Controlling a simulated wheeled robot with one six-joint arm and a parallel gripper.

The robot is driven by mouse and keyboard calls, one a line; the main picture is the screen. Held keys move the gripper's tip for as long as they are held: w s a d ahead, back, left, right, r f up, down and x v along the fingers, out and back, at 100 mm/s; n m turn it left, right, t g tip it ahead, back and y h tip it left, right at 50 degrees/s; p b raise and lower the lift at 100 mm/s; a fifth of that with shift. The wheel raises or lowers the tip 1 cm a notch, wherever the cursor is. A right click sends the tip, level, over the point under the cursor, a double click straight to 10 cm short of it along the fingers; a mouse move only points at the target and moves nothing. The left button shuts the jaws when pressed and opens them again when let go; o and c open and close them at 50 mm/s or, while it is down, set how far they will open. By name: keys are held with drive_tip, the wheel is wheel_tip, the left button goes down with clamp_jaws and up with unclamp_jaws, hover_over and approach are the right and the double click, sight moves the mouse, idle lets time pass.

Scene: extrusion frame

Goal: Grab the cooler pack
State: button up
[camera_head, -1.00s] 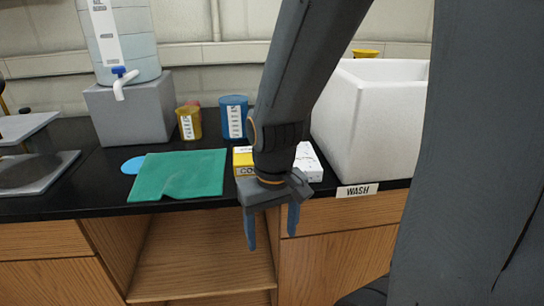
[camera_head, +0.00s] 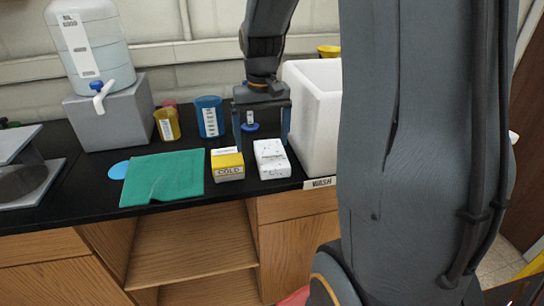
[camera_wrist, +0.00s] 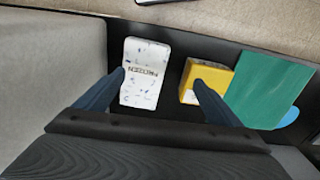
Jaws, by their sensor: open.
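A yellow-and-white box labelled COLD (camera_head: 227,165) stands on the black counter, right of the green cloth. A white speckled pack (camera_head: 271,160) lies just to its right, apart from it. I cannot tell for sure which one is the cooler pack. My gripper (camera_head: 261,142) is open and empty, pointing down above the counter near the white pack. In the wrist view, the white pack (camera_wrist: 146,73) with dark lettering shows mostly between the fingers. The right finger there overlaps the yellow box (camera_wrist: 217,76).
A green cloth (camera_head: 162,178) and blue disc (camera_head: 118,170) lie to the left. Yellow (camera_head: 167,124) and blue cups (camera_head: 210,117) stand behind. A white basin (camera_head: 312,122) with a WASH label (camera_head: 319,183) walls off the right. A water jug (camera_head: 91,45) sits on a grey block (camera_head: 112,115).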

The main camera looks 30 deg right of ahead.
sight(271, 153)
drive_tip(key=d, duration=0.1)
drive_tip(key=w+d, duration=0.1)
drive_tip(key=d+r, duration=0.1)
drive_tip(key=shift+w+d+m+g, duration=0.2)
drive_tip(key=shift+w+m+g, duration=0.1)
drive_tip(key=shift+w, duration=0.05)
drive_tip(key=shift+w+d, duration=0.1)
drive_tip(key=shift+d, duration=0.15)
drive_tip(key=shift+w+d+f+p, duration=0.1)
drive_tip(key=shift+f+p, duration=0.7)
drive_tip(key=shift+f, duration=1.1)
drive_tip(key=shift+w+f+p, duration=0.1)
drive_tip(key=shift+f+p, duration=0.7)
drive_tip(key=shift+f, duration=1.05)
drive_tip(key=c, duration=1.4)
